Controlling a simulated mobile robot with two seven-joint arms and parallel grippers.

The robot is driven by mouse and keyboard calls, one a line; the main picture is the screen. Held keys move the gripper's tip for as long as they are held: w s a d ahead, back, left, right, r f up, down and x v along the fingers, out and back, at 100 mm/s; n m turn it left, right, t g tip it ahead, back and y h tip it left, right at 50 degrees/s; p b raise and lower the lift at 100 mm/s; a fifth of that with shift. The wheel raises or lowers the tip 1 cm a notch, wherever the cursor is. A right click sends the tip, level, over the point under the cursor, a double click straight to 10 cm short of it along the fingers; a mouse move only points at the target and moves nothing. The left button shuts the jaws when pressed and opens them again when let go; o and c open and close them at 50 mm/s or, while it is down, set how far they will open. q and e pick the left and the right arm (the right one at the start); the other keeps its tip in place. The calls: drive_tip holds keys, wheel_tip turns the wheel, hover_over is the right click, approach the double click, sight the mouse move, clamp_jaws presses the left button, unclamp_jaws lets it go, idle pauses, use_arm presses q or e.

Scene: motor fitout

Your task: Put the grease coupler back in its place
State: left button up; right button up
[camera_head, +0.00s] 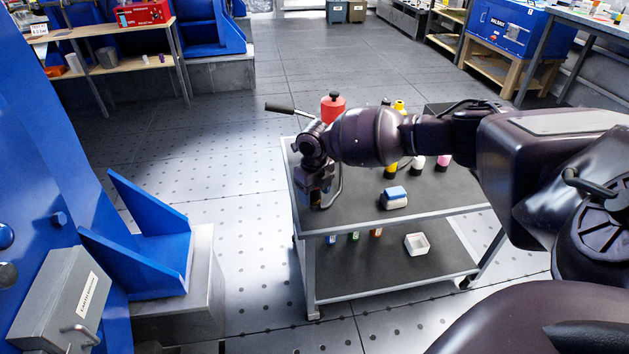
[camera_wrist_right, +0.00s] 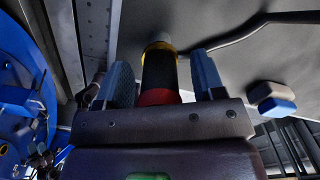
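My right gripper (camera_head: 315,201) points down at the left edge of the cart's upper shelf, below my bent wrist. In the right wrist view, its two blue fingers (camera_wrist_right: 163,82) stand on either side of a dark cylinder with a gold collar and red band, which looks like the grease coupler (camera_wrist_right: 158,70). Narrow gaps show between fingers and cylinder, so the gripper looks open around it. A dark hose (camera_wrist_right: 235,33) runs off to the right behind the coupler. The coupler's place cannot be made out. My left gripper is not in view.
The grey cart (camera_head: 448,208) carries a red canister (camera_head: 332,108), several bottles and a blue-and-white block (camera_head: 394,197). A blue machine frame (camera_head: 150,225) stands at left, with open floor between.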

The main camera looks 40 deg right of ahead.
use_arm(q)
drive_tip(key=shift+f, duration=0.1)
use_arm(e)
drive_tip(key=shift+f, duration=0.1)
wheel_tip(320, 180, up, 4)
drive_tip(key=shift+w+p, duration=0.15)
drive_tip(key=shift+p, duration=0.4)
drive_tip(key=r+p, duration=0.1)
drive_tip(key=r, duration=0.5)
drive_tip(key=shift+s+r, duration=0.2)
drive_tip(key=shift+r, duration=0.35)
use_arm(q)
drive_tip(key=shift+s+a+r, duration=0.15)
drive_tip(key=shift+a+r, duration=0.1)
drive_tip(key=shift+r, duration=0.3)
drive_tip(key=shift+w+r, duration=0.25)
